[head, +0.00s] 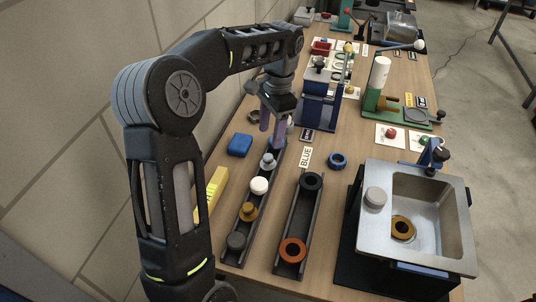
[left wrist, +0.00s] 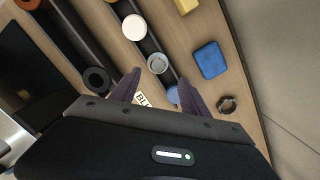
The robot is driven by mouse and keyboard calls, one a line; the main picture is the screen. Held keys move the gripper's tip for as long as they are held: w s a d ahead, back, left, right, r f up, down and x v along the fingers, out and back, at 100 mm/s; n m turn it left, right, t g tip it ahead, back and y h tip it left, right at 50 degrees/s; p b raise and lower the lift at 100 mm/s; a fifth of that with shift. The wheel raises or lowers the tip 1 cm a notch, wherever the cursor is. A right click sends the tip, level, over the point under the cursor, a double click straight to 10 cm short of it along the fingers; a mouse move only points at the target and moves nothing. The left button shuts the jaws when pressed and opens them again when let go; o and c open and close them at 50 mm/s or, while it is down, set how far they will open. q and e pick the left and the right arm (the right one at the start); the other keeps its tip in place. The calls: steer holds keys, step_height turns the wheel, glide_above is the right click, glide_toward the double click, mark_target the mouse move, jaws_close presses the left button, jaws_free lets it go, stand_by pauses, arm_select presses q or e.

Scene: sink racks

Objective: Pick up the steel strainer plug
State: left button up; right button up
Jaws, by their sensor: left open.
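A small silver-grey piece with a knob, which looks like the steel strainer plug (head: 268,160), sits in the left dark rack (head: 254,190), beyond a white round piece (head: 260,185). The plug (left wrist: 157,63) also shows in the left wrist view, close to the fingertips. My left gripper (head: 272,130) is open above the far end of that rack, slightly beyond the plug. Its two purple fingers (left wrist: 158,78) are apart with nothing clasped. A light blue piece (left wrist: 172,95) lies between them in that view, partly hidden by the gripper body. My right gripper is out of view.
A second rack (head: 298,222) holds black and orange rings. A blue block (head: 239,145) lies to the left. The steel sink (head: 455,205) stands at right.

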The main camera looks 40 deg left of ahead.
mark_target(268, 156)
arm_select(q)
steer(key=shift+s, duration=0.1)
steer(key=shift+s+f, duration=0.1)
steer(key=shift+f, duration=1.2)
steer(key=shift+s+f+p, duration=0.15)
steer(key=shift+f+p, duration=0.2)
steer(key=shift+f, duration=0.95)
steer(key=shift+s+f+p, duration=0.1)
steer(key=shift+f+p, duration=0.2)
steer(key=shift+f, duration=1)
jaws_close()
